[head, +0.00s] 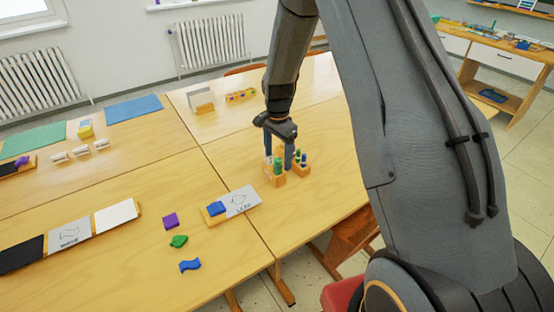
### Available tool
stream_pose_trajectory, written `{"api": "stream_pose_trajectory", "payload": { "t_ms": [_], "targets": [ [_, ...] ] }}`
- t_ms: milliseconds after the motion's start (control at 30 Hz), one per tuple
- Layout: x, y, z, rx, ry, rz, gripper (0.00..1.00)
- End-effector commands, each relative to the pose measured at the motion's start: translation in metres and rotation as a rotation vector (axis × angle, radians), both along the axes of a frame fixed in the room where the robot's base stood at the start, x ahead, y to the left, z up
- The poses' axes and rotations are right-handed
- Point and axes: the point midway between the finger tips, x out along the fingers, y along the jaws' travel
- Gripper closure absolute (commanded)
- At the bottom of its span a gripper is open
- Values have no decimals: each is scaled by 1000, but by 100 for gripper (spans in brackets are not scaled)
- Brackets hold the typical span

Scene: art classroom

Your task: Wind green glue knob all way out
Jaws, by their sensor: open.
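A green knob (278,168) stands upright in a small wooden block (276,181) on the near right part of the table. I take it for the green glue knob; it is small in the picture. My gripper (279,159) points down over it, fingers apart. One finger shows to the left of the knob and one to the right, with their tips near its top. I cannot tell whether either finger touches it. How far the knob is wound out is too small to tell.
A second wooden holder (304,165) with green and blue pieces stands close to the right finger. A grey card (241,200) with a blue piece (216,208) lies to the left. Purple (171,221), green (179,241) and blue (190,265) shapes lie nearer. The table beyond the gripper is mostly clear.

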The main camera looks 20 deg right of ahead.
Motion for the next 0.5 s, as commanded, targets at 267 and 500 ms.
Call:
{"api": "stream_pose_trajectory", "payload": {
  "t_ms": [267,500],
  "targets": [
    [0,0,0,0,-1,4,30],
    [0,0,0,0,-1,230,30]
  ]
}}
